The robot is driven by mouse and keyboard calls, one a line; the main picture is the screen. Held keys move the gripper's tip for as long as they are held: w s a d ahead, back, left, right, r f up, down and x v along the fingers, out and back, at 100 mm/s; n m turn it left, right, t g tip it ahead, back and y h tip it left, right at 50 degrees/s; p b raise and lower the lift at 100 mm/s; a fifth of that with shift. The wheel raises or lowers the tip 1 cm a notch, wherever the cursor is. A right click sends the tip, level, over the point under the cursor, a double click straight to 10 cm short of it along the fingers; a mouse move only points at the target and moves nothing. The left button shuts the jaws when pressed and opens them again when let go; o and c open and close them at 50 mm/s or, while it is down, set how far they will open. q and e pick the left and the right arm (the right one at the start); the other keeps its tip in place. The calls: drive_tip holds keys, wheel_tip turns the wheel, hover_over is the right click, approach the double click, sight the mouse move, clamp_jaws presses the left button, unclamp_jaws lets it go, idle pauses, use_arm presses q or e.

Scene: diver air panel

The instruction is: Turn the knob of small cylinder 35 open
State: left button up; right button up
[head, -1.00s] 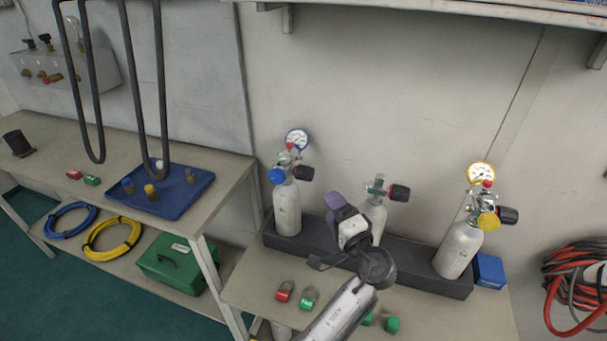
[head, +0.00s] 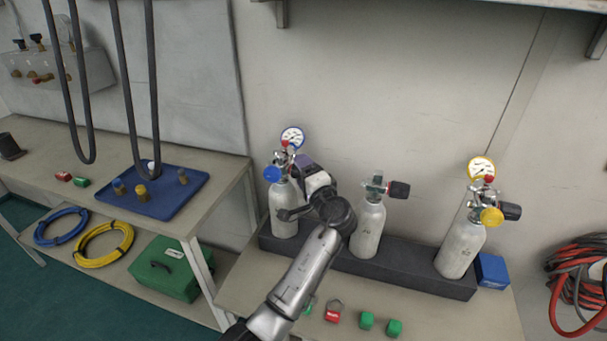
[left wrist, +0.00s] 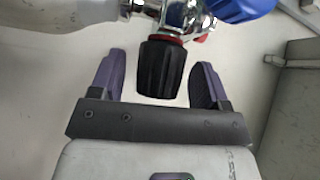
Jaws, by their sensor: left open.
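Three small white cylinders stand in a dark rack (head: 400,264): left (head: 284,218), middle (head: 368,228) and right (head: 460,250). I cannot read a number 35 on any. The left one carries a white gauge with a blue rim (head: 292,137) and a blue knob (head: 273,174). My left gripper (head: 303,162) is at its valve, partly hiding it. In the left wrist view, a black ribbed knob (left wrist: 160,68) with a red collar sits between my open left fingers (left wrist: 160,62), with visible gaps on both sides. My right gripper is not in view.
The middle cylinder's black knob (head: 399,190) sticks out right of my gripper. A red padlock (head: 333,315) and green caps (head: 366,320) lie on the bench front. A blue box (head: 491,270) stands by the right cylinder. A blue tray (head: 160,205) is on the left bench.

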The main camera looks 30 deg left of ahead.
use_arm(q)
drive_tip(key=shift+a, duration=0.1)
drive_tip(key=shift+c, duration=0.5)
drive_tip(key=c, duration=0.8)
drive_tip(key=shift+f+b, duration=0.15)
drive_tip(key=shift+b, duration=0.25)
drive_tip(key=shift+c, duration=0.2)
drive_tip(key=n+y+b, duration=0.4)
drive_tip(key=n+b, duration=0.2)
drive_tip(key=b, duration=0.7)
drive_tip(key=shift+f+y, duration=0.15)
drive_tip(key=shift+y, duration=0.25)
drive_tip(key=shift+r+n+y+b, duration=0.25)
drive_tip(key=shift+n+y+b, duration=0.15)
drive_tip(key=shift+n+b, duration=0.45)
drive_tip(key=o, duration=0.9)
drive_tip(key=shift+o, duration=0.2)
drive_tip(key=shift+m, duration=0.25)
